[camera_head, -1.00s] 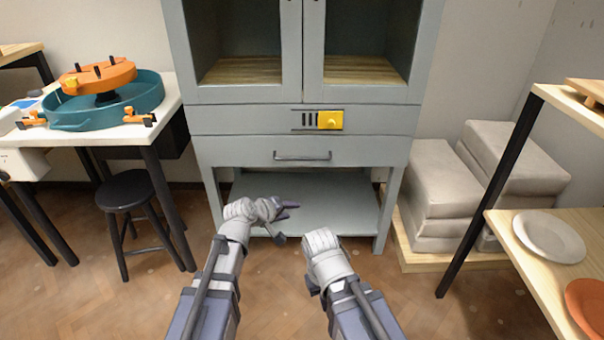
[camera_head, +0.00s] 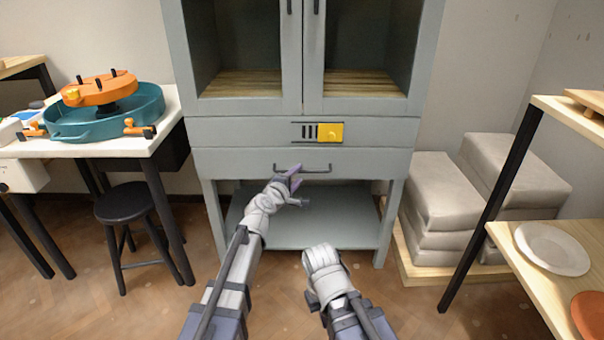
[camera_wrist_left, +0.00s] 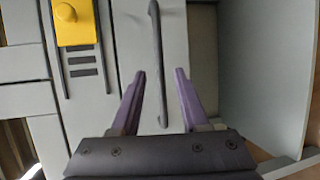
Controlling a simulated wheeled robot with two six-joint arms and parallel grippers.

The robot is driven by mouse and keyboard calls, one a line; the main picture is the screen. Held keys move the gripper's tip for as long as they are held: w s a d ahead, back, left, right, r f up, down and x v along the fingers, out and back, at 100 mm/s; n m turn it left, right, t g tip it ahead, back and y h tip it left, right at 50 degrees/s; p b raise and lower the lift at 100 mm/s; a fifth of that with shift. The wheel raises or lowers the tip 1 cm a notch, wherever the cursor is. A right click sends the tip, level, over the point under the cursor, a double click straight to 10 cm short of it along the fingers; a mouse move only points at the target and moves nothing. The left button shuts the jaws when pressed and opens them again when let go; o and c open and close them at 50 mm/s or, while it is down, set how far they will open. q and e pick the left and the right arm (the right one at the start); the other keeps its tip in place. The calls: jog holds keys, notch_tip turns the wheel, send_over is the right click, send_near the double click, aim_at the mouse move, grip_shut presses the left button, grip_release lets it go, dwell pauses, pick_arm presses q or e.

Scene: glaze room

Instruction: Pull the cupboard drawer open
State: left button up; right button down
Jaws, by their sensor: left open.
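The grey cupboard drawer (camera_head: 235,162) is shut, flush with the cupboard front, below the panel with the yellow knob plate. Its dark bar handle (camera_head: 318,171) runs across the front.
A yellow knob plate (camera_head: 330,133) sits above the drawer. A black stool (camera_head: 128,201) and a table with a teal basin (camera_head: 100,118) stand left. Stacked grey bags (camera_head: 440,190) and a shelf with a white plate (camera_head: 551,248) stand right.

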aim_at(301, 172)
pick_arm(q)
jog(key=x, duration=0.4)
jog(key=shift+w+f+b, duration=0.1)
jog(key=shift+b, duration=0.2)
jog(key=shift+c, duration=0.3)
jog(key=shift+d, duration=0.1)
grip_shut()
dwell(0.7)
